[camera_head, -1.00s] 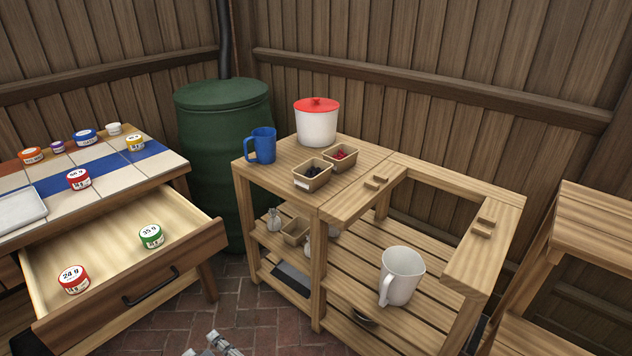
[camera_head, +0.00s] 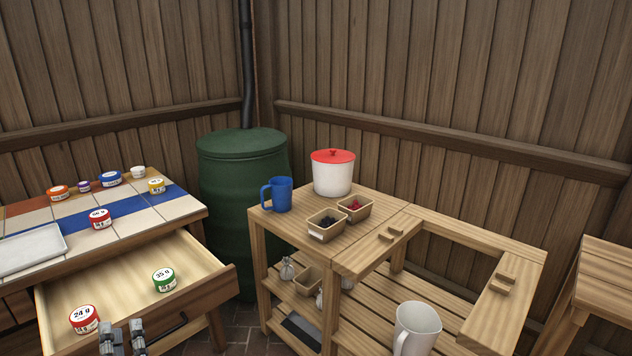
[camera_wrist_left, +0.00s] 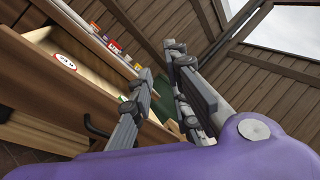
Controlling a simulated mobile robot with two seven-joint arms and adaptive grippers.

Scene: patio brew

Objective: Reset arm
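My left gripper (camera_head: 122,336) shows at the bottom edge of the head view, in front of the open drawer (camera_head: 205,293). Its two fingers stand apart with nothing between them. In the left wrist view the fingers (camera_wrist_left: 162,78) also stand apart and empty, pointing upward, with the drawer front and its handle behind and to the left. My right gripper is in neither view.
The drawer holds a red tin (camera_head: 84,319) and a green tin (camera_head: 164,280). More tins and a white tray (camera_head: 32,250) are on the tiled table. A wooden stand at right bears a blue mug (camera_head: 277,195), a red-lidded pot (camera_head: 332,175) and a white pitcher (camera_head: 416,330).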

